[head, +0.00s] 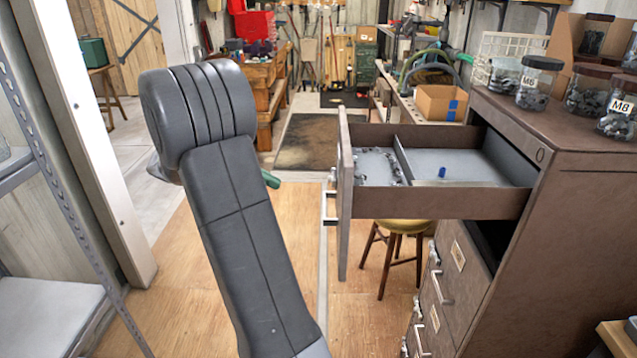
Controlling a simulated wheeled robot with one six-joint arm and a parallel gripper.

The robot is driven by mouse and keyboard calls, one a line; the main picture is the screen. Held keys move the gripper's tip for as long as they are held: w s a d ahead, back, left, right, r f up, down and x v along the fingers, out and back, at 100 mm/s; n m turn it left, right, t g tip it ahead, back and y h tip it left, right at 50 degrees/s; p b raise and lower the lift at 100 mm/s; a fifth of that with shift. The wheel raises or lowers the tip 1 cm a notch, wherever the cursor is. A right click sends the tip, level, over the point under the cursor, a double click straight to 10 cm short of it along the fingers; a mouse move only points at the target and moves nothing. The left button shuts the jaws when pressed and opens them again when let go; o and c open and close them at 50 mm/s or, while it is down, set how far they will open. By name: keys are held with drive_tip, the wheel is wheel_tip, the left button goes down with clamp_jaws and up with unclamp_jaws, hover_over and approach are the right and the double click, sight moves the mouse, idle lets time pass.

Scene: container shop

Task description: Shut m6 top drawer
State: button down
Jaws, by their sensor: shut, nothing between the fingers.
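The top drawer (440,205) of the brown cabinet (545,225) is pulled far out to the left. Its front panel (345,200) faces left and carries a pale bar handle (328,208). A divider splits the inside; small metal pieces lie in the left part and a small blue piece (442,172) in the right. My arm stands left of the drawer and hides most of my gripper. A green tip (270,180), seemingly the end of my gripper, pokes out behind the arm. It looks shut and empty, with a gap between it and the drawer front.
Lower drawers (450,270) with bar handles look closed. Jars of hardware (538,82) stand on the cabinet top. A round stool (400,230) stands beyond the drawer. A grey shelf rack (50,300) is at left. Wooden floor (180,260) lies open between rack and cabinet.

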drive_tip(key=shift+d+r+p+x, duration=0.2)
drive_tip(key=shift+r+p+x, duration=0.15)
drive_tip(key=shift+x, duration=1.9)
drive_tip(key=shift+d+r+p+x, duration=0.15)
drive_tip(key=shift+r+p+x, duration=0.15)
drive_tip(key=shift+x, duration=1.95)
drive_tip(key=shift+d+r+p+x, duration=0.25)
drive_tip(key=shift+p+x, duration=0.15)
drive_tip(key=shift+x, duration=1.8)
drive_tip(key=d+b, duration=0.1)
drive_tip(key=d, duration=3.4)
drive_tip(key=shift+d, duration=0.25)
drive_tip(key=shift+r, duration=0.25)
